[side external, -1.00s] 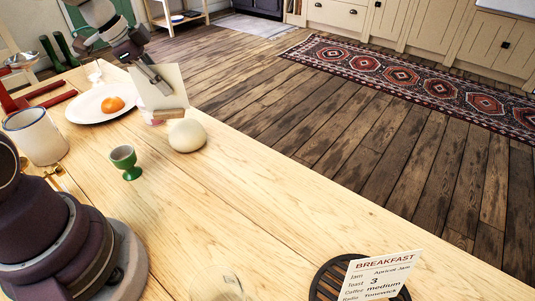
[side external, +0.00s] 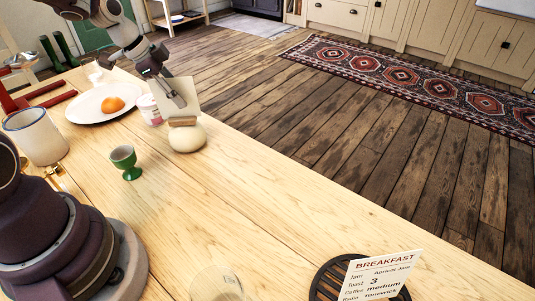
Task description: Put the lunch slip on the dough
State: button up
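A pale round ball of dough (side external: 187,139) lies on the wooden table. My gripper (side external: 179,101) is shut on a cream card (side external: 187,92) with a small wooden block at its foot, apparently the lunch slip. The card is held upright, slightly tilted, with its blank side towards the camera. Its wooden foot is in line with the top of the dough; I cannot tell whether they touch. Any writing on this card is hidden.
A pink-and-white pot (side external: 150,109) stands just left of the card. A white plate (side external: 80,113) with an orange item, a green egg cup (side external: 125,162) and a white mug (side external: 37,136) stand further left. A BREAKFAST card (side external: 377,276) stands on a dark trivet (side external: 327,279).

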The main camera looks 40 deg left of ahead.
jog(key=shift+o, duration=0.4)
jog(key=shift+r, duration=0.1)
jog(key=shift+r, duration=0.35)
jog(key=v, duration=1.1)
jog(key=s+d+r+n+y, duration=0.15)
jog(key=d+n, duration=0.25)
jog(key=d, duration=0.6)
jog(key=s+d+f+n+t, duration=0.1)
jog(key=s+d+f+n, duration=0.1)
jog(key=s+n, duration=0.3)
jog(key=s+d, duration=0.1)
jog(key=s, duration=0.1)
jog(key=shift+s+d+f, duration=0.25)
jog(key=shift+d+f, duration=0.05)
jog(key=shift+f, duration=0.1)
